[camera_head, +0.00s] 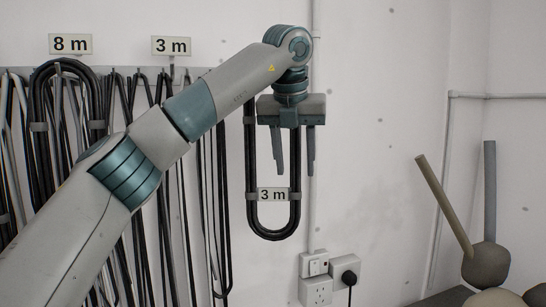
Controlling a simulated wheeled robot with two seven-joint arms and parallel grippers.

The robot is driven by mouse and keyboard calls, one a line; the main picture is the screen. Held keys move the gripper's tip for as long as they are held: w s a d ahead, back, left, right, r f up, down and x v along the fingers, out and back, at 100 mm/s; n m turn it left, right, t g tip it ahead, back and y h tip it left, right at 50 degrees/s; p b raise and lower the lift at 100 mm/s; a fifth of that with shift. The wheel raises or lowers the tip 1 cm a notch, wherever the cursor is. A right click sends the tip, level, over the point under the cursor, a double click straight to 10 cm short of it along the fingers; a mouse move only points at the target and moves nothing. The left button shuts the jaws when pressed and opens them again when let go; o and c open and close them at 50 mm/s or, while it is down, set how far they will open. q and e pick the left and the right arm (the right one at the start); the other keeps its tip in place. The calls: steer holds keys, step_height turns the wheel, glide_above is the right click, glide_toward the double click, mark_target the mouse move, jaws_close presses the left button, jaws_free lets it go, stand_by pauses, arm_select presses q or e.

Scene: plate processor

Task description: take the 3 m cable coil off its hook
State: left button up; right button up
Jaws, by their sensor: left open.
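The 3 m cable coil (273,234) is a long black loop hanging upright, with a white "3 m" tag (273,194) across its lower part and grey ties on its sides. Its top and any hook there are hidden behind my left arm and gripper. My left gripper (296,173) points down in front of the coil's upper right part, open with its two grey fingers apart. The coil's right strand shows between the fingers; I cannot tell the depth between them. My right gripper is not in view.
A rail with many hanging cables and an "8 m" coil (70,75) is at left, under "8 m" and "3 m" signs (171,45). Wall sockets (317,291) with a black plug (349,276) sit below the coil. The wall between is clear.

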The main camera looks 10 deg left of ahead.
arm_select(q)
jaws_close()
steer(key=shift+r, duration=0.15)
